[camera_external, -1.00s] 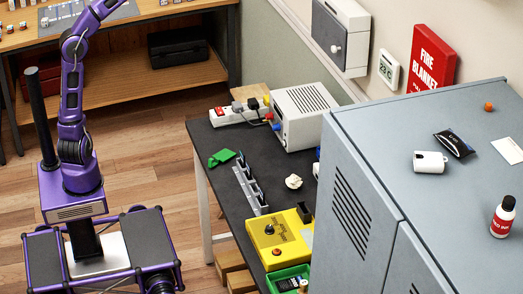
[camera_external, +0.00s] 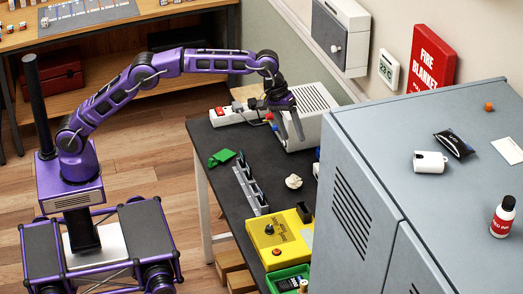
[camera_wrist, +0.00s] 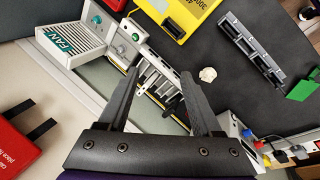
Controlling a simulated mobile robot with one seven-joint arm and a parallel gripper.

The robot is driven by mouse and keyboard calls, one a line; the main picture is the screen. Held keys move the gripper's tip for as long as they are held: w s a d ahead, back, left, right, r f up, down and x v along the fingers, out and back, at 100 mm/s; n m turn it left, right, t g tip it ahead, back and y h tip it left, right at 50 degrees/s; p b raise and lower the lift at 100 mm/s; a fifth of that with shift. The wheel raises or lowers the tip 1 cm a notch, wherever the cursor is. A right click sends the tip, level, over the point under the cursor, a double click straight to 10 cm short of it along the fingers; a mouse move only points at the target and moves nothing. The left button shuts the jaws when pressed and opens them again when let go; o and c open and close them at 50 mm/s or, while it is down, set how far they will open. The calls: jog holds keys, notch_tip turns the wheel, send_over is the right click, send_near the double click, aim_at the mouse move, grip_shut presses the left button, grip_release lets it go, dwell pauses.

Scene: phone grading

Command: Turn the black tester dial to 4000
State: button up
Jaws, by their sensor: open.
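The yellow tester (camera_external: 278,240) sits on the dark table near its front, with a small black dial (camera_external: 269,229) on its top face and a red button below it. In the wrist view part of the yellow tester (camera_wrist: 178,12) shows at the top edge, with numbers printed on it; its dial is out of that frame. My gripper (camera_external: 292,140) is open and empty, pointing down above the back part of the table, in front of the white vented box. In the wrist view my gripper (camera_wrist: 160,85) has its two fingers well apart, with nothing between them at close range.
The white vented box (camera_external: 310,100), a power strip (camera_external: 228,118), a green piece (camera_external: 222,157), a grey slotted rack (camera_external: 250,190) and a crumpled white ball (camera_external: 293,181) stand on the table. A tall grey cabinet (camera_external: 370,200) closes off the right. A green tray (camera_external: 275,283) lies in front of the tester.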

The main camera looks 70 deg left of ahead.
aim_at(269, 227)
jog(key=s+d+f+n+g+y, duration=0.2)
jog(key=s+d+f+g+y, duration=0.1)
jog(key=s+d+f, duration=0.65)
jog(key=f, duration=1.6)
jog(key=shift+s+a+f, duration=0.15)
jog(key=shift+s+f, duration=0.05)
jog(key=shift+f, duration=0.1)
grip_shut()
